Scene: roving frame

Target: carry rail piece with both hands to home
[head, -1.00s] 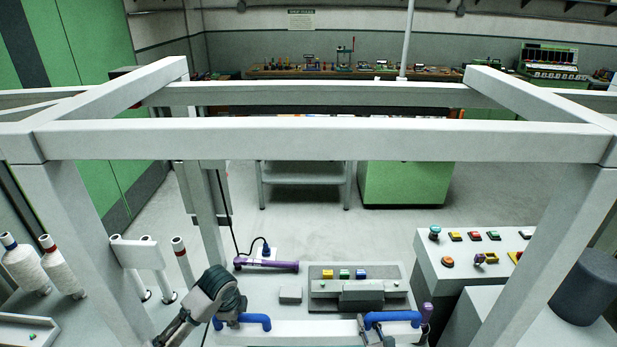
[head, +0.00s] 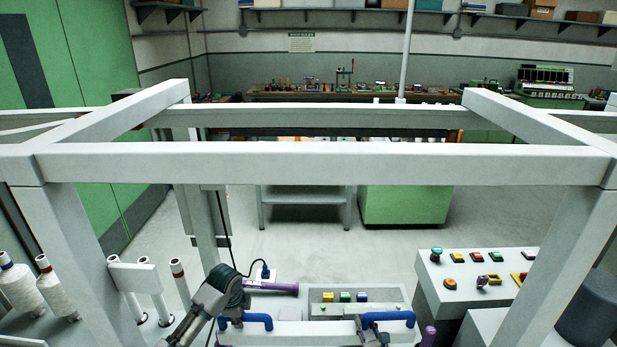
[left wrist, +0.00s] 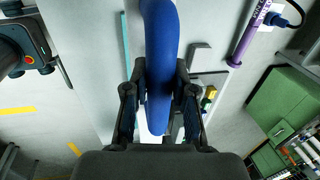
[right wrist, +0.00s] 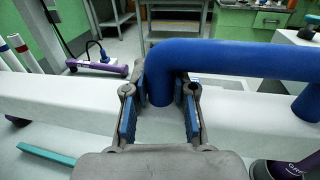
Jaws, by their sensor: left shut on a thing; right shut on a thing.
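The rail piece (head: 300,329) is a pale bar with two blue handles, low in the head view. My left gripper (head: 229,322) is shut on the left blue handle (head: 256,320). In the left wrist view the handle (left wrist: 160,30) runs between the fingers (left wrist: 160,95). My right gripper (head: 371,327) is shut on the right blue handle (head: 392,317). In the right wrist view the fingers (right wrist: 160,92) clasp one bent end of the handle (right wrist: 250,58), above the pale bar (right wrist: 55,93). The bar's lower side is hidden. I cannot tell which place is home.
A large pale beam frame (head: 310,163) spans the view, with posts on both sides. White spools (head: 20,285) stand left, a button console (head: 460,270) right. Open floor lies behind.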

